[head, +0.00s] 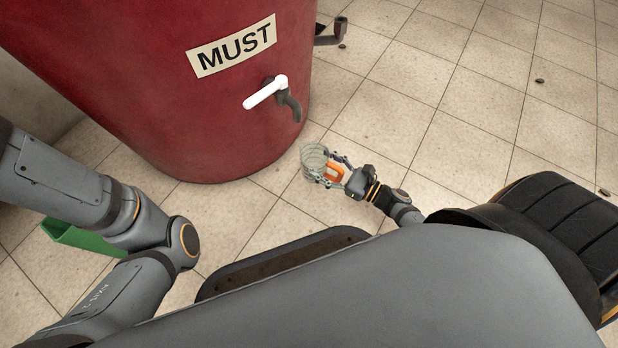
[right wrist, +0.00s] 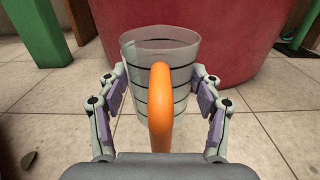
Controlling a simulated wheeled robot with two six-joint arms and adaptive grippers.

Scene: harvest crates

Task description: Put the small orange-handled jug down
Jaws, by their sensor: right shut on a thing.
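The small jug (head: 313,156) is clear with dark rings and an orange handle (head: 334,172). My right gripper (head: 340,168) is shut on the jug, with the handle toward the palm. In the right wrist view the jug (right wrist: 182,60) looks upright and empty, with a finger on each side of it and the handle (right wrist: 160,110) in front. I cannot tell whether its base touches the tiled floor. My left arm shows at the left of the head view, but its gripper is out of view.
A big red vat (head: 170,100) labelled MUST stands behind the jug, with a white-levered tap (head: 268,92) and a dark pipe outlet (head: 332,34). A green object (head: 75,238) lies partly behind my left arm. The tiled floor (head: 440,130) to the right is mostly clear, with a few small dark bits.

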